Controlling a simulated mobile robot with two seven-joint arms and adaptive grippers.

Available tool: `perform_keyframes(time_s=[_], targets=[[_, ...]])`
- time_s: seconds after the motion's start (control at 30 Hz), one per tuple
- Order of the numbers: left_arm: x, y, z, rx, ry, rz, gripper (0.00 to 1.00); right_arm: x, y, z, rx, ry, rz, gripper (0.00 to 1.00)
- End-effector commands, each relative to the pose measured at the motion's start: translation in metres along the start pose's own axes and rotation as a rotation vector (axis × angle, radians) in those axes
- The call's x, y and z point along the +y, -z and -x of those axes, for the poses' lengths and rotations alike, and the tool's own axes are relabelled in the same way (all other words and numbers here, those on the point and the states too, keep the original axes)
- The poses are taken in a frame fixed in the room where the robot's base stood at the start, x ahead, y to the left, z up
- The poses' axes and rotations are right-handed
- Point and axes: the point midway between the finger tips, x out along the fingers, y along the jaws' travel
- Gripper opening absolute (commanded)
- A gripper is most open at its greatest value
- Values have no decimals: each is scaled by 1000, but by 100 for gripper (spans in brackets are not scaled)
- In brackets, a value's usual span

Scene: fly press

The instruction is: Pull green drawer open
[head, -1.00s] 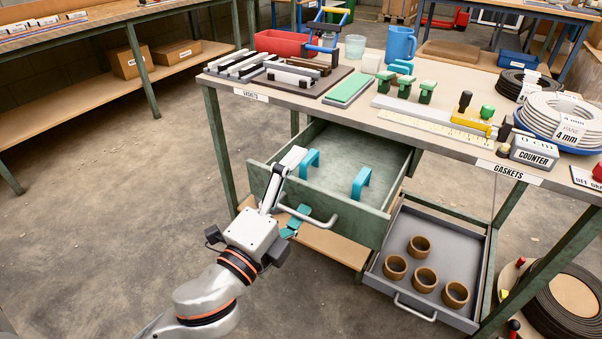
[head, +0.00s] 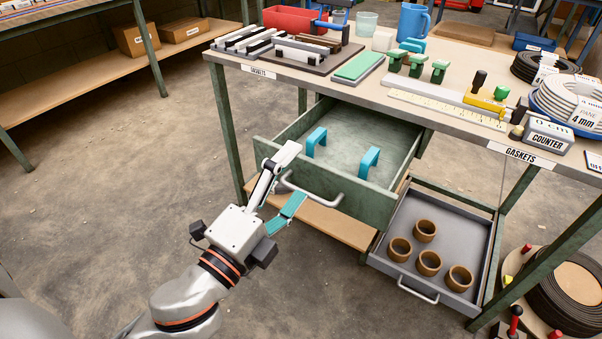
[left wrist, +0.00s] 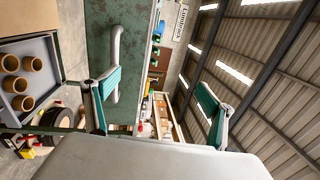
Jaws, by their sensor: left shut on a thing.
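The green drawer (head: 386,199) stands pulled out under the workbench, with two blue handle-shaped pieces lying in it. Its pale bar handle (head: 318,196) is on the front face. In the left wrist view the handle (left wrist: 116,50) runs beside the teal pad of the left finger, and the fingers (left wrist: 158,95) look well apart. How firmly the pads touch the bar is hard to tell. My right gripper is out of view.
A grey drawer (head: 476,235) with several brown rings stands open below, to the right. The workbench top (head: 462,62) carries green-handled parts, gasket coils and a counter. The concrete floor (head: 130,215) left of the drawer is clear.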

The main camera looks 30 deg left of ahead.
Motion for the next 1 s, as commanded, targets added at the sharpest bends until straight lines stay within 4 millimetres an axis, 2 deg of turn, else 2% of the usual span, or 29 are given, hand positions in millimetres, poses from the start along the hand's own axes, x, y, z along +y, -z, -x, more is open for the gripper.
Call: perform_keyframes(time_s=[0.03, 0.07, 0.1, 0.13, 0.2, 0.6, 1.0], targets=[[-12, 0, 2, 0, 20, 2, 53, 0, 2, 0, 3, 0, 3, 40], [-11, 0, 4, 0, 19, 2, 39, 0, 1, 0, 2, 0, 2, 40], [-9, 0, 7, -1, 16, 3, 20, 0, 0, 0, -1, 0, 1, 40], [-8, 0, 9, -1, 13, 3, 14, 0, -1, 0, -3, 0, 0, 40], [-6, 0, 14, -1, 8, 2, 14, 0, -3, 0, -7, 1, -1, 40], [-1, 0, 39, -2, 3, 3, 14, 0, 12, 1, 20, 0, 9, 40], [2, 0, 43, 0, -2, 3, 14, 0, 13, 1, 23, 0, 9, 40]])
